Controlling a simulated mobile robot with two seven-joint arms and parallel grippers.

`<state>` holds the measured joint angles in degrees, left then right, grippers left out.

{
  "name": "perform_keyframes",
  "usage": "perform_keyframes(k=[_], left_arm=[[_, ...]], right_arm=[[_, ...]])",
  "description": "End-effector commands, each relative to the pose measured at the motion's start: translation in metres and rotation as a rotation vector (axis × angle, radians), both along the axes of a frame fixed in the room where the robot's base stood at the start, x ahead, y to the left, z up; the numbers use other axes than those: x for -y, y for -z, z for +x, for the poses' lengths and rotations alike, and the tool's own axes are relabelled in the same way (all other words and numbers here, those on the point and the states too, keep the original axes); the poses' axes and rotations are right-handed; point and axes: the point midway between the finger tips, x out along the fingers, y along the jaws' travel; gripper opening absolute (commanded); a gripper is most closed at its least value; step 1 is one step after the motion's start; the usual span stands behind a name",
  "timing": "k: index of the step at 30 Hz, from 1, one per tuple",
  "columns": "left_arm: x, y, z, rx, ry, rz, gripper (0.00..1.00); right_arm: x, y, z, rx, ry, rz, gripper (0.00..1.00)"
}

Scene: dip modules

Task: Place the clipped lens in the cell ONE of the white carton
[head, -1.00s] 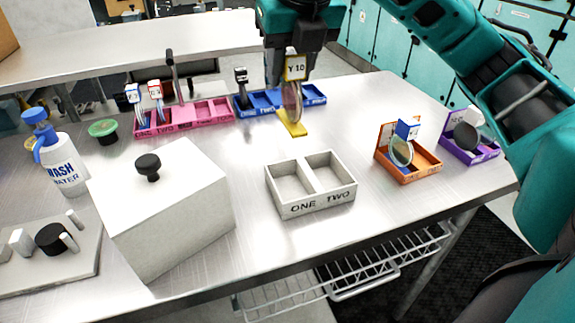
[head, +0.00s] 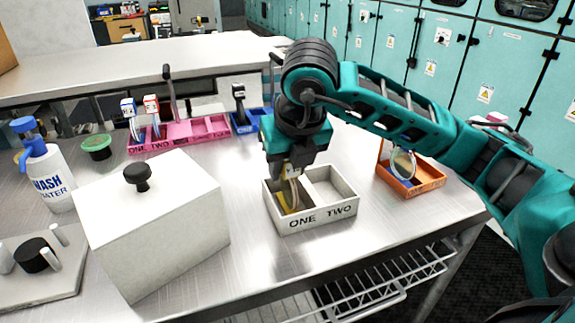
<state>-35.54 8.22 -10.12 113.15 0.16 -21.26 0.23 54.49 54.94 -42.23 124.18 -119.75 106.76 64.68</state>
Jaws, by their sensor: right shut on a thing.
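The white carton (head: 317,221) stands near the front edge of the table, with cell ONE on the left and cell TWO on the right. My right gripper (head: 291,172) points down over cell ONE and is shut on the clipped lens (head: 294,190), a round glass in a yellow clip. The lens is upright, with its lower part inside cell ONE. I cannot tell whether it touches the floor of the cell. Cell TWO is empty. My left gripper is not in view.
A large white box with a black knob (head: 150,225) stands left of the carton. An orange carton (head: 425,182) with a lens is at the right. Pink (head: 180,139) and blue (head: 243,126) cartons stand behind. A wash bottle (head: 45,172) is at far left.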

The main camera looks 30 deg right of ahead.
Motion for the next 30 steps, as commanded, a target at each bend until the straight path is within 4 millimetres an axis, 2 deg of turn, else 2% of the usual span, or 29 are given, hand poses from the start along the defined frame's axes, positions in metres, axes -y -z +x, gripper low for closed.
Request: perform_keyframes(k=[10,11,18,26,30], left_arm=[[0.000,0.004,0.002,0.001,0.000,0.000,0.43],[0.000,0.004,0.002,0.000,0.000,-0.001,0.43],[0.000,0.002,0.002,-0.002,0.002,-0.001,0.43],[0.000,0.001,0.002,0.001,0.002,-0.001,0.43],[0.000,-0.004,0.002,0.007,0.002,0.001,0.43]], right_arm=[[0.000,0.005,0.000,0.003,0.001,0.001,0.00],[0.000,0.004,0.000,0.002,0.001,0.001,0.37],[0.000,0.003,0.000,0.002,0.000,0.000,0.60],[0.000,0.002,0.000,0.002,0.000,0.000,0.61],[-0.001,-0.006,-0.001,0.004,-0.001,0.001,0.61]])
